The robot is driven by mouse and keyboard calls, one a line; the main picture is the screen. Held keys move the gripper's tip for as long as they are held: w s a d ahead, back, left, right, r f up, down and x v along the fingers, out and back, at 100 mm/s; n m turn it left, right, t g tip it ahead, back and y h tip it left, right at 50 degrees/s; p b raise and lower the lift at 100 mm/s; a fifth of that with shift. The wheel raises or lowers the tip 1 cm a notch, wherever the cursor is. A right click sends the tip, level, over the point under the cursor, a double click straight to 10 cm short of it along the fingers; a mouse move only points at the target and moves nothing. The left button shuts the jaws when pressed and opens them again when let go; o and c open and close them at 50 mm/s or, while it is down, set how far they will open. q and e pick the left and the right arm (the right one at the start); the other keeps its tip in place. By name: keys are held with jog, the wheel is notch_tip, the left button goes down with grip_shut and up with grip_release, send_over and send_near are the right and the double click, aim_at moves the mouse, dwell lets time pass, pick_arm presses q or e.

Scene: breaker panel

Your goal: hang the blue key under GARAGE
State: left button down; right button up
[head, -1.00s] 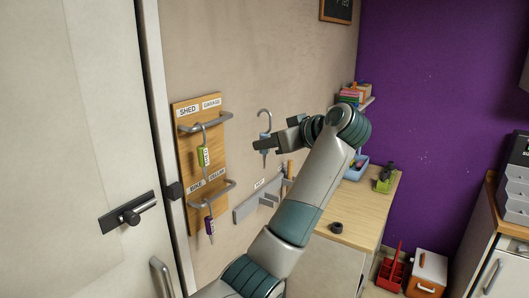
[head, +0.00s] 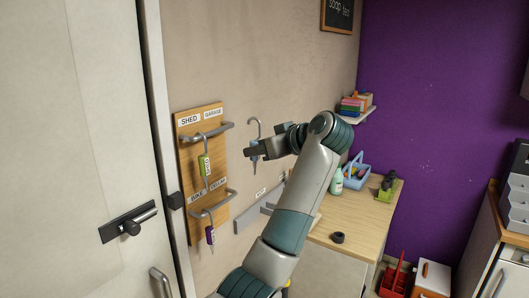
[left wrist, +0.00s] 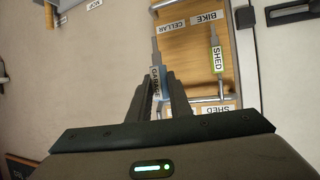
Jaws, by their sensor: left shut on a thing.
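The wooden key board (head: 187,160) hangs on the wall, with an upper rail (head: 207,132) under the SHED and GARAGE labels (head: 213,113) and a lower rail below. My left gripper (head: 254,150) is shut on the blue key (head: 254,160), right of the board and apart from it. The key's open hook (head: 253,126) points up at about the upper rail's height. In the left wrist view the blue tag (left wrist: 155,82) reads GARAGE between my fingers (left wrist: 160,98). The green SHED key (head: 204,165) hangs on the upper rail's left part. My right gripper is not in view.
A purple key (head: 210,235) hangs on the lower rail, below the BIKE and CELLAR labels. The upper rail's right part is free. A grey wall rack (head: 247,217) is below my gripper. The door (head: 90,110) with its handle is left of the board.

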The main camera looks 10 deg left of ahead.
pick_arm(q)
jog(key=a, duration=0.1)
jog(key=w+a, duration=0.1)
jog(key=a, duration=0.2)
jog(key=shift+w, duration=0.25)
dwell(0.3)
jog(key=shift+w+a, duration=0.15)
jog(key=shift+a, duration=0.4)
jog(key=shift+w+a, duration=0.3)
jog(key=shift+a, duration=0.55)
dwell(0.5)
jog(key=shift+w+a+f, duration=0.1)
jog(key=shift+a+f, duration=0.1)
jog(key=shift+a, duration=0.1)
dwell(0.3)
jog(key=shift+w+a+f, duration=0.15)
jog(key=shift+a+f, duration=0.1)
jog(key=shift+a, duration=0.1)
